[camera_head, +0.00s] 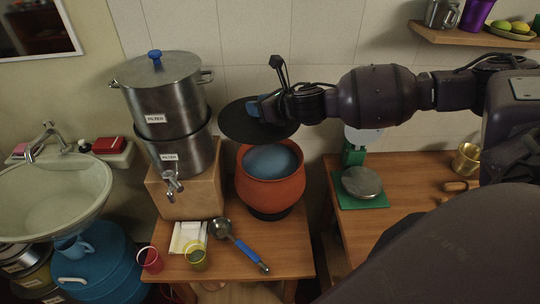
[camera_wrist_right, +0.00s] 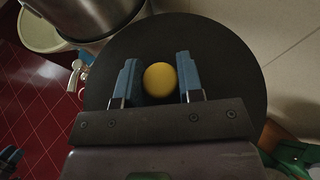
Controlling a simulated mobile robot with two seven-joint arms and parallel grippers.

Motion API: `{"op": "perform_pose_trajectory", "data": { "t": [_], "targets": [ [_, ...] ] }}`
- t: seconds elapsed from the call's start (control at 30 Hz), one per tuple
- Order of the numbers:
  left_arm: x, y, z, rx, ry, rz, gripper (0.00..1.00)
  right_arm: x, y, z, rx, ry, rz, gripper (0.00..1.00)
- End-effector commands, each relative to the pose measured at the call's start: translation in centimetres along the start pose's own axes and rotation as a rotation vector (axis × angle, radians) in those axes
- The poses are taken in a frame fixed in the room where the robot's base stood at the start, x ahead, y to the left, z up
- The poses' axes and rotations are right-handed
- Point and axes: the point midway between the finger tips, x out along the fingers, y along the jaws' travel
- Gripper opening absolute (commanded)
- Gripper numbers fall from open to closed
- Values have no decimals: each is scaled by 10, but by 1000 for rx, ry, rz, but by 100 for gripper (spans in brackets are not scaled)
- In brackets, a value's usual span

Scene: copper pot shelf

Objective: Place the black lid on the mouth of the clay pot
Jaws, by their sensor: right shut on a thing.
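The black lid (camera_head: 240,127) is a dark flat disc with a yellow knob, and the knob shows in the right wrist view (camera_wrist_right: 160,79). My right gripper (camera_head: 257,108) has its blue fingers on either side of the knob and is shut on the lid, holding it in the air. The lid is above the clay pot (camera_head: 270,190) and a little to its left in the head view, apart from it. The pot is orange-brown, upright on a dark ring, with its mouth uncovered and a blue-grey surface inside.
A steel water filter (camera_head: 165,95) on a wooden box (camera_head: 188,190) stands close left of the pot. A green scale (camera_head: 361,186) stands on the right table. A wall shelf (camera_head: 470,38) is upper right.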

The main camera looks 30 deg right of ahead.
Motion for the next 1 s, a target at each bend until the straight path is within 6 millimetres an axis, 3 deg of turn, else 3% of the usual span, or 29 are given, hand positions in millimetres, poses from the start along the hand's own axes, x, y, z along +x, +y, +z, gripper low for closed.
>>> {"op": "perform_pose_trajectory", "data": {
  "t": [0.03, 0.2, 0.33, 1.0],
  "targets": [
    [-1, 0, -1, 0, 0, 0, 43, -3, -14, 11, -2, -2, -9, 7],
    [-2, 0, -3, 0, 2, 0, 43, -10, -38, 27, 8, -1, -19, 7],
    [-2, 0, -4, 0, 4, 0, 43, -8, -43, 22, 11, 2, -20, 7],
    [-1, 0, -7, 1, 11, 1, 43, 44, -42, -105, 14, 2, -22, 7]
  ]
}}
